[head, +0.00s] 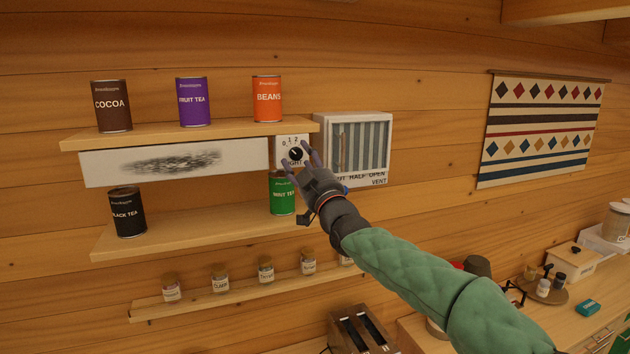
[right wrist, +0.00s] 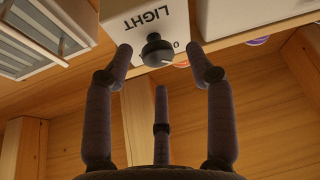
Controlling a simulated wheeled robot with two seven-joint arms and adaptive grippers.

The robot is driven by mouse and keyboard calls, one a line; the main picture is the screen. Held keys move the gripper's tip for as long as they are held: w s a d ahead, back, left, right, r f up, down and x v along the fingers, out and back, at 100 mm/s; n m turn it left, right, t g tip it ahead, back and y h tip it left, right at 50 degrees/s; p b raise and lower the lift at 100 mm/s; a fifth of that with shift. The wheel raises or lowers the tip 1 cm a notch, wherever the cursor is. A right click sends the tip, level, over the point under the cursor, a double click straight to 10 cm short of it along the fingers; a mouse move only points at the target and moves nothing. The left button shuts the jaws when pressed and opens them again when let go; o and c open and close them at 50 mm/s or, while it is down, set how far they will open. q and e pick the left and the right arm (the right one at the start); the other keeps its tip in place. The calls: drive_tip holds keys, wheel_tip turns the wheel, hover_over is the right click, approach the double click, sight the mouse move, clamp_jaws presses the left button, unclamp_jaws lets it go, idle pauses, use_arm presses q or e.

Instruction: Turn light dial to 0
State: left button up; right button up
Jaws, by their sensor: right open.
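The light dial (head: 295,154) is a black round knob on a small white box (head: 283,143) on the wall, with the numbers 0, 1 and 2 above it. In the right wrist view the knob (right wrist: 156,50) sits below the word LIGHT, with a 0 beside it. My right gripper (head: 302,160) is at the dial in the head view. In the right wrist view its open fingers (right wrist: 160,62) are spread on both sides of the knob, and I cannot tell whether they touch it. My left gripper is not in view.
A white vent box (head: 358,146) stands right of the dial. A shelf (head: 190,133) above holds cocoa, fruit tea and beans tins. A lower shelf (head: 190,233) holds a black tea tin (head: 127,212) and a mint tea tin (head: 282,194), the latter just under the dial.

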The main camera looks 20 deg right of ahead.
drive_tip(key=v, duration=1)
drive_tip(key=shift+s, duration=0.25)
drive_tip(key=shift+r, duration=0.15)
drive_tip(key=w+a+f+m+g, duration=0.1)
drive_tip(key=w+f+g, duration=0.2)
drive_tip(key=f, duration=1)
drive_tip(key=w+a+f+m+g, duration=0.1)
drive_tip(key=w+f+g, duration=0.15)
drive_tip(key=f, duration=0.95)
drive_tip(key=s+a+f+m+g, duration=0.1)
drive_tip(key=s+f+g, duration=0.15)
drive_tip(key=f, duration=1.05)
drive_tip(key=s+a+f+m+g, duration=0.1)
drive_tip(key=s+f+g, duration=0.15)
drive_tip(key=f, duration=1.15)
drive_tip(key=s+a+f+m+g, duration=0.2)
drive_tip(key=s+f+g, duration=0.4)
drive_tip(key=s+f, duration=0.9)
drive_tip(key=s+a+f+m+g, duration=0.1)
drive_tip(key=s+a+f+g, duration=0.15)
drive_tip(key=s+f, duration=0.5)
drive_tip(key=s+a+f+m+g, duration=0.1)
drive_tip(key=s+a+f+g, duration=0.2)
drive_tip(key=s, duration=0.7)
wheel_tip(320, 180, down, 21)
drive_tip(key=w+b, duration=0.1)
drive_tip(key=b, duration=2)
drive_tip(key=shift+a+n+y, duration=0.3)
drive_tip(key=shift+a+y, duration=0.05)
drive_tip(key=shift+y, duration=0.05)
